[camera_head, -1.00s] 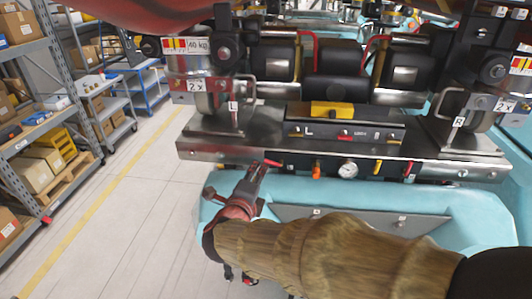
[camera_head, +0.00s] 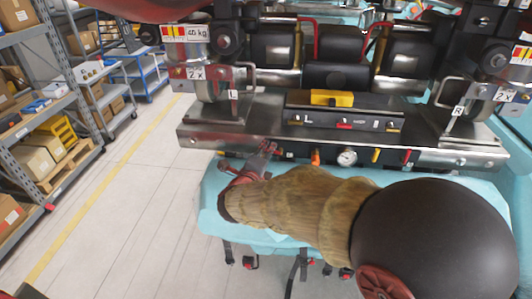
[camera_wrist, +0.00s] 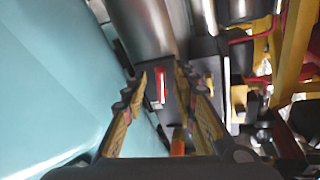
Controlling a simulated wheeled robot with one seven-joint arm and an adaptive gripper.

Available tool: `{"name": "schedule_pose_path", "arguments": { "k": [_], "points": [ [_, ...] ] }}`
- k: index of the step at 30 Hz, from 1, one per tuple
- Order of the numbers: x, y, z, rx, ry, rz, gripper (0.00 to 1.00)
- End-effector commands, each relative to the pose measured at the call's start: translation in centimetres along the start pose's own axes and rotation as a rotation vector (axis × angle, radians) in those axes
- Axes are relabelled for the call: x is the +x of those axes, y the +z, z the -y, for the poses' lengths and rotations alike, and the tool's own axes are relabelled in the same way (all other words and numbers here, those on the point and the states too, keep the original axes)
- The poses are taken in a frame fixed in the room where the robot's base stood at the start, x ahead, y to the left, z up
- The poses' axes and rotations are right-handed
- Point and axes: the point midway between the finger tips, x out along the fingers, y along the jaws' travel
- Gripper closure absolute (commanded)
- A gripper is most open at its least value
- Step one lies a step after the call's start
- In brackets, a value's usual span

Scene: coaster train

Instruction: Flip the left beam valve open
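The left beam valve has a red handle (camera_wrist: 160,85) on a dark mount at the left end of the metal beam (camera_head: 215,140). In the wrist view the handle lies lengthwise between the two fingers of my gripper (camera_wrist: 161,78). The fingers are apart, with visible space on both sides of the handle. In the head view my gripper (camera_head: 267,149) is at the beam's front lower edge, left of the orange handle (camera_head: 315,157), and it hides most of the red handle. Whether either finger touches the handle cannot be told.
A round gauge (camera_head: 347,157), a yellow handle (camera_head: 376,156) and another red handle (camera_head: 407,157) line the beam front to the right. A light blue covered surface (camera_head: 212,205) lies below. Shelves (camera_head: 50,120) stand at the left, with clear floor between.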

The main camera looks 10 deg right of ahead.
Motion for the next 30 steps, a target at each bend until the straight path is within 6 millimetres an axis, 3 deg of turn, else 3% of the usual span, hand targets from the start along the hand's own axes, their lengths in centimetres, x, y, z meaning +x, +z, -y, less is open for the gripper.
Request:
{"name": "schedule_pose_path", "arguments": {
  "k": [16, 30],
  "points": [
    [-0.03, 0.00, 0.00, -0.001, 0.000, 0.000, 0.99],
    [0.05, 0.03, -0.46, -0.054, -0.009, -0.010, 1.00]
  ]
}}
